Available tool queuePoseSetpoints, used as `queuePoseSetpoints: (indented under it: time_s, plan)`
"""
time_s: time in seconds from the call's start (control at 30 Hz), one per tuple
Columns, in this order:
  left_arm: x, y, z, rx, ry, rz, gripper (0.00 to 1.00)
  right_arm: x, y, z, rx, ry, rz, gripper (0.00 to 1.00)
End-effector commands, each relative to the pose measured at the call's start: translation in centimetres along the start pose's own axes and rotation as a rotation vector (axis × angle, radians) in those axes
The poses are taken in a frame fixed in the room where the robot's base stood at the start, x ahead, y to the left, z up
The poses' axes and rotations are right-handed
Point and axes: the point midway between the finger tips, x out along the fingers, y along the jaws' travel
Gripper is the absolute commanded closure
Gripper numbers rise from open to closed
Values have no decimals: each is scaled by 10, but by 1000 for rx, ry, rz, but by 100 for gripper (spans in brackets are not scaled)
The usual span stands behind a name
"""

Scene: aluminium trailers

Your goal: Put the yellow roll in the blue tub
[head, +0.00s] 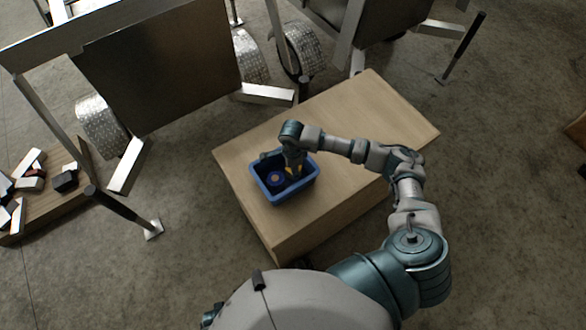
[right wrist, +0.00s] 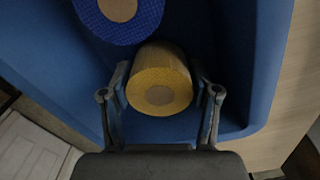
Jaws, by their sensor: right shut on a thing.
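The blue tub (head: 287,190) stands on a wooden box, and its wall also shows in the right wrist view (right wrist: 268,60). My right gripper (head: 293,168) reaches down into the tub from above. In the right wrist view my right gripper (right wrist: 163,90) is shut on the yellow roll (right wrist: 160,82), one finger on each side of it. The yellow roll (head: 294,171) is inside the tub's walls, partly hidden by the gripper. I cannot tell whether it touches the tub floor. My left gripper is not in view.
A blue roll (head: 276,180) lies in the tub beside the yellow one, and it shows in the right wrist view (right wrist: 125,15). The wooden box top (head: 370,110) is otherwise bare. Aluminium trailers (head: 160,60) stand behind. A low board (head: 45,205) with several small blocks is at the left.

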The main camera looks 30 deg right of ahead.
Motion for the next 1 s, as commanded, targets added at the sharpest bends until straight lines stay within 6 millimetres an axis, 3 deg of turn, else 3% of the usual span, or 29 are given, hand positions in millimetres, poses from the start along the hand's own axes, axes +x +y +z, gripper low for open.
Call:
queuePoseSetpoints:
  time_s: [0.1, 0.4, 0.43, 0.5, 0.87, 1.0]
  plan:
    - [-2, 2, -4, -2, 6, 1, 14, 13, 0, -2, 1, -1, 1, 76]
    - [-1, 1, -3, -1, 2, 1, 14, 15, -1, -4, 0, -3, 0, 76]
    - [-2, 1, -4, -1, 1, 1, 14, 14, -1, -4, 0, -3, 0, 31]
    - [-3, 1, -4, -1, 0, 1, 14, 14, -1, -3, 0, -2, 0, 14]
    - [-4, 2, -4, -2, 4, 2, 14, 12, 0, -1, 0, 0, 0, 14]
    - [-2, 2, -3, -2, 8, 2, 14, -4, -2, -3, 0, -3, -4, 14]
